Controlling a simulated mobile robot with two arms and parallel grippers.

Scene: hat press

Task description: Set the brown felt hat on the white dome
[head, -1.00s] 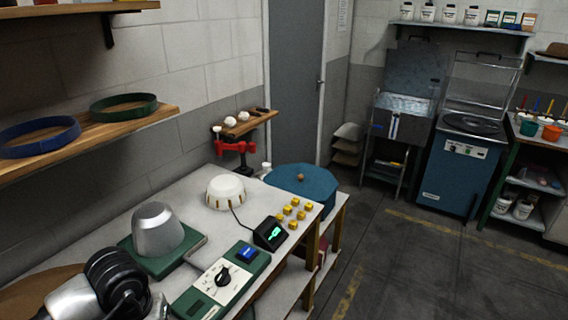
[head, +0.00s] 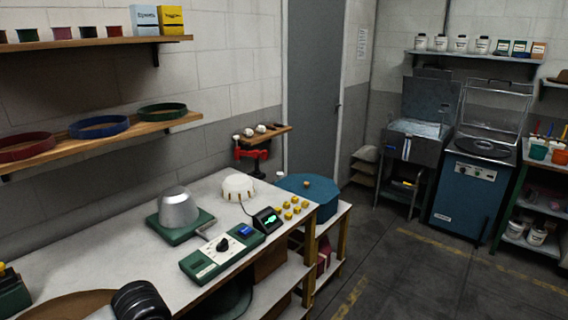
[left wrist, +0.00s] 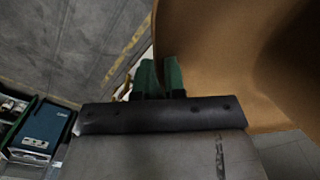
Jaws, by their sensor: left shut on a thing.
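The brown felt hat (left wrist: 225,60) fills the upper right of the left wrist view as a large, curved brown sheet. My left gripper (left wrist: 160,78), with green fingertips, is shut on the hat's edge; the exact grip is partly hidden by the dark wrist part. The white dome (head: 238,186), with slots around its lower edge, stands bare on the bench (head: 110,255) near its far end in the head view. The left fingertips cannot be made out in the head view. My right gripper is not in view.
A metal form on a green base (head: 180,225), a green control box (head: 222,253), a small display (head: 267,219) and several yellow blocks stand near the dome. A brown round surface (head: 65,304) shows at lower left.

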